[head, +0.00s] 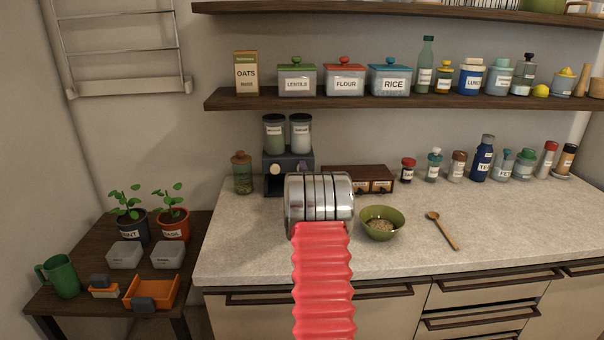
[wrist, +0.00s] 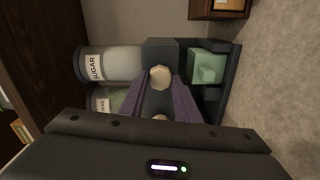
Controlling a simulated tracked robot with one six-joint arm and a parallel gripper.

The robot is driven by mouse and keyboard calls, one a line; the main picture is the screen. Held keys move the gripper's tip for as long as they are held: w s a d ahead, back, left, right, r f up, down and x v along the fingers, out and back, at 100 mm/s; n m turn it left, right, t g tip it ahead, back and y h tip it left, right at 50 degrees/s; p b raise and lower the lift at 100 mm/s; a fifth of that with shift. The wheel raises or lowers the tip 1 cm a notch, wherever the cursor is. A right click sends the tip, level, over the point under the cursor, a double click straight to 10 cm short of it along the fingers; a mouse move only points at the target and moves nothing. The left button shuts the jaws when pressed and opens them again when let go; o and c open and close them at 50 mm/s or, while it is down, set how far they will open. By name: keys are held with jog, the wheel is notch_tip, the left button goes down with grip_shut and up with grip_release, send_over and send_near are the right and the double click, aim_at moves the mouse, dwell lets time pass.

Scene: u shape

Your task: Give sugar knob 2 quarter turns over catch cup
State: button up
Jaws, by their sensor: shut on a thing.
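The dispenser (head: 301,160) stands at the back of the counter with two jars on top. The white-filled sugar jar (head: 300,133) is the right one; its SUGAR label shows in the wrist view (wrist: 96,66). The cream sugar knob (wrist: 160,77) lies between the fingertips of my gripper (wrist: 161,82), which is shut on it. I cannot tell how far the knob is turned. A pale green catch cup (wrist: 206,67) stands in the dispenser's bay, under the sugar side. In the head view my arm hides the gripper, sugar knob and cup.
The other cream knob (head: 276,169) is close beside, below the green-filled jar (head: 274,134). A lidded brown-green jar (head: 242,174) stands left, a small wooden drawer box (head: 370,180) right. A green bowl (head: 382,223) and wooden spoon (head: 443,230) lie on the counter.

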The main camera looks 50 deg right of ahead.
jog(key=shift+w+a+f+n, duration=0.15)
jog(key=shift+a+f+n, duration=0.05)
jog(key=shift+n, duration=0.8)
jog(key=o, duration=1)
jog(key=shift+d+r, duration=0.1)
jog(key=v, duration=1.4)
jog(key=shift+d, duration=0.1)
